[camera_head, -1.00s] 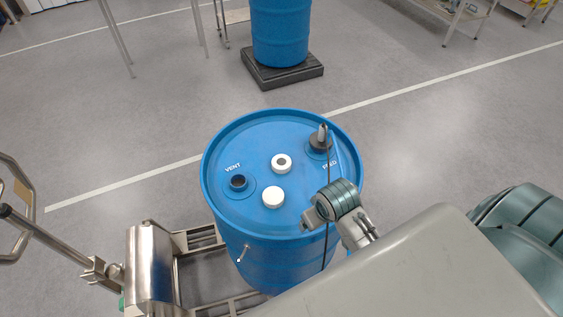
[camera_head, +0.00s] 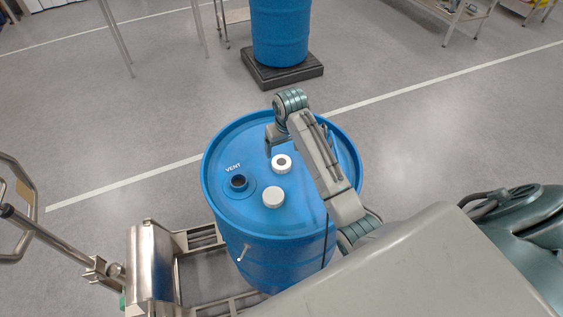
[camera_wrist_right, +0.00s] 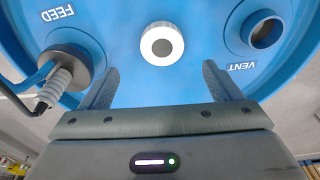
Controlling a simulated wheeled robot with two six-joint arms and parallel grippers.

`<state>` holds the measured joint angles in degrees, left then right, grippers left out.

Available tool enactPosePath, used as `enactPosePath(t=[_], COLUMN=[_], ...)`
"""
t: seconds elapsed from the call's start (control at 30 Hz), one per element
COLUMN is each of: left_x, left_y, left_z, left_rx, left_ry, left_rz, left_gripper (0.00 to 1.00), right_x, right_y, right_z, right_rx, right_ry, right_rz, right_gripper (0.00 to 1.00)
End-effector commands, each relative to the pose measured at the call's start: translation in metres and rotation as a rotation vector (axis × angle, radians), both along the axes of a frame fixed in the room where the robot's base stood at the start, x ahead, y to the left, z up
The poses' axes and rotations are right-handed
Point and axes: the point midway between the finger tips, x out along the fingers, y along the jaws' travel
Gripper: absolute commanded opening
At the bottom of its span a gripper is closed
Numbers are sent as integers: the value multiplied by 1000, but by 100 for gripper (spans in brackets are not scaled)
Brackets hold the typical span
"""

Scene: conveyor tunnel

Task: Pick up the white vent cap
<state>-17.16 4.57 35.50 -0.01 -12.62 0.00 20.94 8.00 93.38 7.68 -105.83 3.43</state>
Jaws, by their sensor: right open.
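Two white caps lie on top of the blue drum (camera_head: 232,207). One cap (camera_head: 281,162) has a dark centre and lies near the lid's middle; the other cap (camera_head: 273,197) is plain white and lies nearer me. Neither cap bears a readable label. The round vent opening (camera_head: 239,182), marked VENT, is uncovered, left of both. My right gripper (camera_head: 271,143) is over the far part of the lid, just beyond the dark-centred cap. In the right wrist view its open fingers (camera_wrist_right: 159,70) are apart and empty, with that cap (camera_wrist_right: 162,44) ahead between them. My left gripper is out of view.
The feed fitting (camera_wrist_right: 67,70) with its hose stands on the lid, hidden behind my arm in the head view. A steel drum trolley (camera_head: 150,262) is at the drum's left. Another blue drum (camera_head: 280,35) stands on a black pallet (camera_head: 283,75) behind.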

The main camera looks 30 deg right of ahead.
Motion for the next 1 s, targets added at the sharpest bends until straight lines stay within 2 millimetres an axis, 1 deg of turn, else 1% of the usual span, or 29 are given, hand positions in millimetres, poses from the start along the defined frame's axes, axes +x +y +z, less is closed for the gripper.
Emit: enactPosePath(t=[0.03, 0.13, 0.3, 0.37, 0.53, 0.6, 0.7, 0.8, 0.97, 1.0], left_x=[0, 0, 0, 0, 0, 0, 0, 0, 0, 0], left_y=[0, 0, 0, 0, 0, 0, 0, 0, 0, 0], left_z=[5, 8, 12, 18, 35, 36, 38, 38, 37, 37], left_rx=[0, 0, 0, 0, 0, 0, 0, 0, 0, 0], left_ry=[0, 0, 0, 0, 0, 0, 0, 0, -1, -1], left_rz=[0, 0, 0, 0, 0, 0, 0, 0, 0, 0], left_gripper=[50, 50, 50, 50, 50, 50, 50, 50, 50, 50], right_x=[0, 3, 4, 5, 8, 10, 11, 12, 12, 12], right_y=[0, 0, 0, 1, 4, 3, 3, 3, 3, 3], right_z=[-7, -20, -32, -36, -58, -69, -78, -81, -82, -82], right_rx=[0, 0, 0, 0, 1, 0, 0, -1, -1, -1], right_ry=[4, 2, 1, 1, 3, 2, 1, -2, -3, -3], right_rz=[0, 0, 0, 0, 0, 0, 0, 1, 1, 1], right_gripper=[85, 85, 85, 85, 85, 85, 85, 85, 85, 81])
